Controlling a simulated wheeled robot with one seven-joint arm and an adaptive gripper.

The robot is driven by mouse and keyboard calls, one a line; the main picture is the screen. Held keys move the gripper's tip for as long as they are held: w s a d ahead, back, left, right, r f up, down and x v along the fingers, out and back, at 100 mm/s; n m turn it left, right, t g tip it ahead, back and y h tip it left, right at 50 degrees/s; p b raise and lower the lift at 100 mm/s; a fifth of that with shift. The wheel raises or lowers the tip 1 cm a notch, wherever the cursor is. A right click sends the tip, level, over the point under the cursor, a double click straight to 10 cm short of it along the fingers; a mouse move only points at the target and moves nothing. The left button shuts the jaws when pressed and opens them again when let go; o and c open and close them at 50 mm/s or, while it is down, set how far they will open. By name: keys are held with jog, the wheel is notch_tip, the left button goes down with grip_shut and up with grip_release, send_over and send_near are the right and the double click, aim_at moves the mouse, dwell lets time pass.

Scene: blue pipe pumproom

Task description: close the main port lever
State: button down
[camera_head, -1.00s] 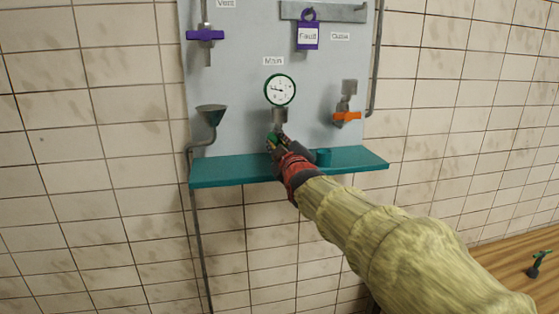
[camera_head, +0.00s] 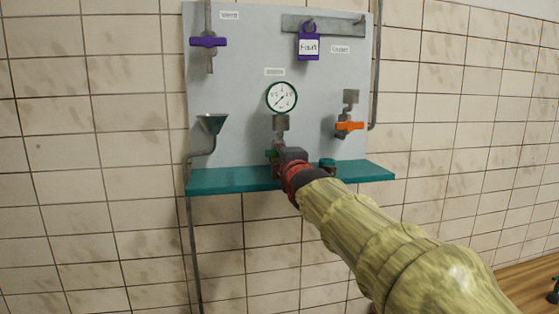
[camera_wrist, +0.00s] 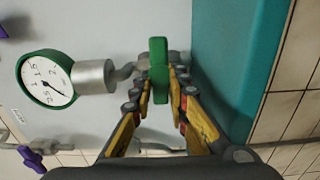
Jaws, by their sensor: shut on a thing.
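The main port lever is a green bar (camera_wrist: 159,68) below the round gauge. In the wrist view it lies crosswise to the pipe that comes down from the gauge. My gripper (camera_wrist: 160,92) has one finger on each side of the bar and is shut on it. In the head view my gripper (camera_head: 281,157) is at the valve just above the teal shelf. Only a small green end of the lever (camera_head: 270,153) shows there; my gripper hides the rest.
The gauge (camera_head: 281,97) is right above. A funnel (camera_head: 210,125) is at left, an orange-handled valve (camera_head: 349,126) at right. The teal shelf (camera_head: 225,180) runs close below. A purple vent valve (camera_head: 208,42) and purple padlock (camera_head: 308,44) are higher up.

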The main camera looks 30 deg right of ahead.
dwell(0.4)
jog(key=c, duration=1.7)
grip_release()
jog(key=shift+s, duration=0.1)
jog(key=v, duration=1.1)
jog(key=shift+s+a, duration=0.15)
jog(key=shift+s, duration=0.2)
